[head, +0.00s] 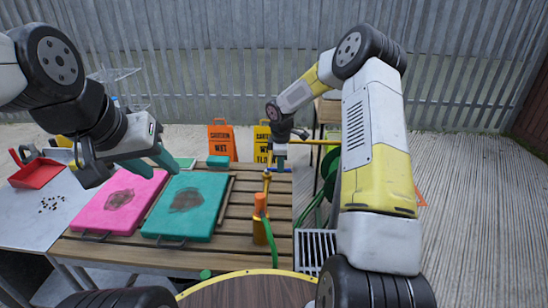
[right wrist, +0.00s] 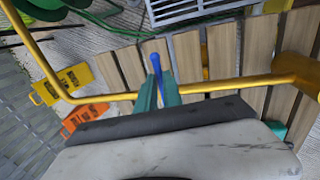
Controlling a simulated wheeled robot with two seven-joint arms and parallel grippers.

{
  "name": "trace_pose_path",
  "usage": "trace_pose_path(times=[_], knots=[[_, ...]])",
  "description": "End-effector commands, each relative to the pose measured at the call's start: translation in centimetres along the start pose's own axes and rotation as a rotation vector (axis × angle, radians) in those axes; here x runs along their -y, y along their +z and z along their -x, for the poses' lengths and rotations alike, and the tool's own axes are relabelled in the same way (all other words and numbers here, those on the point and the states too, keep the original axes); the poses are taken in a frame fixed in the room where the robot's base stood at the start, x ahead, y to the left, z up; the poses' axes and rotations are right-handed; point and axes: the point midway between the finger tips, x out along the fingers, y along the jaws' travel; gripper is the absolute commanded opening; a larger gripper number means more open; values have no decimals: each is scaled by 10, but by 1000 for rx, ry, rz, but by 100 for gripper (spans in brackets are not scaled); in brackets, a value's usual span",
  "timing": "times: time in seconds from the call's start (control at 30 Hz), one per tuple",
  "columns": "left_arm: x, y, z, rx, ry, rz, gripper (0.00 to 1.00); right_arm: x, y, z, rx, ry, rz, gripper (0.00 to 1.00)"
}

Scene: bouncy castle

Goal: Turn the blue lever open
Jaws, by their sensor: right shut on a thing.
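My right gripper (head: 281,160) is at the lever. In the right wrist view the green fingers (right wrist: 158,94) are shut on the blue lever (right wrist: 156,63), whose end sticks out past the fingertips. The yellow pipe (right wrist: 225,86) runs across behind the fingers, and the lever's joint with it is hidden. My left gripper (head: 160,160) hangs above the pink and teal pads, away from the lever; its finger gap is unclear.
A pink pad (head: 100,215) and a teal pad (head: 208,219), each with a brown stain, lie on the slatted table (head: 238,228). An orange cylinder (head: 260,204) with a green hose stands near its right edge. Caution signs (head: 221,140) stand behind. A red dustpan (head: 38,173) is at left.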

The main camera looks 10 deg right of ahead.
Motion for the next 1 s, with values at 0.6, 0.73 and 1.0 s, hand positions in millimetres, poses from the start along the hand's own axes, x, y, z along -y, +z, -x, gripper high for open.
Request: trace_pose_path(times=[0.6, 0.73, 1.0], knots=[[0, 0, 0, 0, 0, 0, 36, 20, -9, 6, 82, 4, -415, 0], [0, 0, 0, 0, 0, 0, 36, 25, -13, 7, 106, 4, -537, 0], [0, 0, 0, 0, 0, 0, 36, 34, -22, 8, 155, 4, -789, 0]])
